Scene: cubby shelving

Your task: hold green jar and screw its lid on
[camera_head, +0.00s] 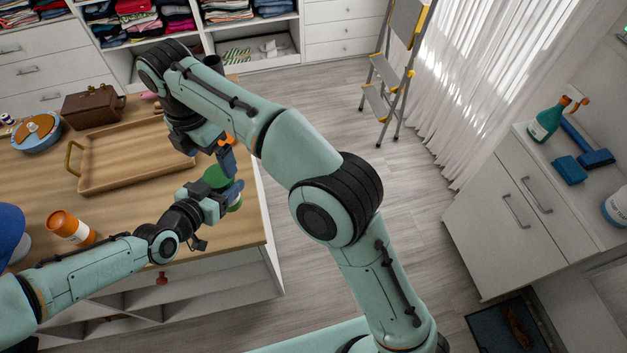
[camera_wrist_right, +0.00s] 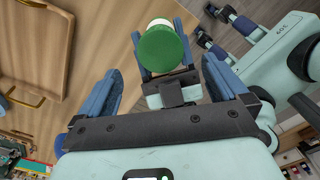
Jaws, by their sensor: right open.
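The green jar (camera_head: 236,206) is in my left gripper (camera_head: 226,193), near the table's right edge. Its round green lid (camera_head: 214,177) faces up toward my right gripper. In the right wrist view the lid (camera_wrist_right: 161,48) shows as a flat green disc with a bit of pale jar (camera_wrist_right: 158,22) behind it, between the blue fingers of my left gripper. The lid appears to sit on the jar; how tightly I cannot tell. My right gripper (camera_head: 228,158) is open and empty just above the lid, its fingers (camera_wrist_right: 161,70) spread to either side and apart from it.
A wooden tray (camera_head: 135,158) and a brown case (camera_head: 93,106) are on the wooden table. An orange bottle (camera_head: 70,229) lies near my left forearm. A blue cap (camera_head: 10,228) is at the far left. The floor right of the table is clear up to the stepladder (camera_head: 388,85).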

